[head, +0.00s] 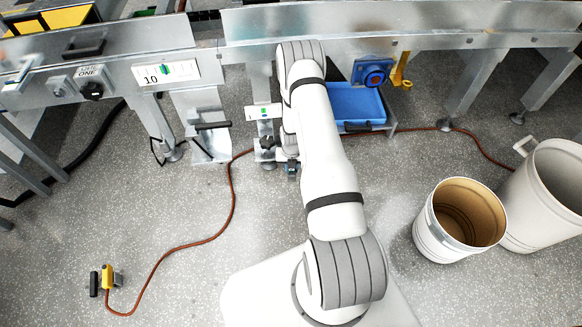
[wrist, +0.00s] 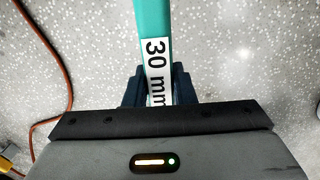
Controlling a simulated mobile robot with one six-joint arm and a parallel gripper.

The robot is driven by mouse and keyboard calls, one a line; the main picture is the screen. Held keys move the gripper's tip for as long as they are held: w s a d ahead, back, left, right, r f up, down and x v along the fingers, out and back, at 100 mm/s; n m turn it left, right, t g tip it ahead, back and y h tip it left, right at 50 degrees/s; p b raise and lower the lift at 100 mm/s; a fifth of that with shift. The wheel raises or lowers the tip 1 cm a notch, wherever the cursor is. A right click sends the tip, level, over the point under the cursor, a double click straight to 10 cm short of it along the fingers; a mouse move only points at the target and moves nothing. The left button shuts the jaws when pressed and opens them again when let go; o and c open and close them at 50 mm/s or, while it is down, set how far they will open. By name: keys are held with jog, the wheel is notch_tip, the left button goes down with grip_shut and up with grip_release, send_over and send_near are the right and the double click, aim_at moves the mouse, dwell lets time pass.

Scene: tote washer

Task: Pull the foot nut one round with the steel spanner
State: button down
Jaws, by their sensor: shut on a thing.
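In the wrist view, my gripper (wrist: 160,88) is shut on a flat teal bar (wrist: 152,20) with a white label reading "30 mm". It looks like a spanner handle, but no bare steel shows and its ends are out of view. In the head view, my gripper (head: 291,169) is small and partly hidden below my arm, low over the floor. Just left of it is a conveyor foot (head: 267,143) with a dark nut-like part, under a white label plate (head: 263,112). I cannot tell whether the spanner touches the nut.
A blue bin (head: 356,103) stands right of my arm under the conveyor (head: 440,42). A brown hose (head: 232,195) crosses the floor to a yellow device (head: 107,276). Two pale tubs (head: 440,240) stand at the right.

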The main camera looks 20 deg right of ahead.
jog(key=shift+f+b, duration=0.55)
jog(key=shift+f, duration=0.35)
jog(key=shift+f+b, duration=0.3)
jog(key=shift+b, duration=0.1)
jog(key=shift+f, duration=0.1)
jog(key=shift+f+b, duration=0.7)
jog(key=shift+f, duration=0.05)
jog(key=shift+f+b, duration=0.55)
jog(key=shift+f, duration=0.1)
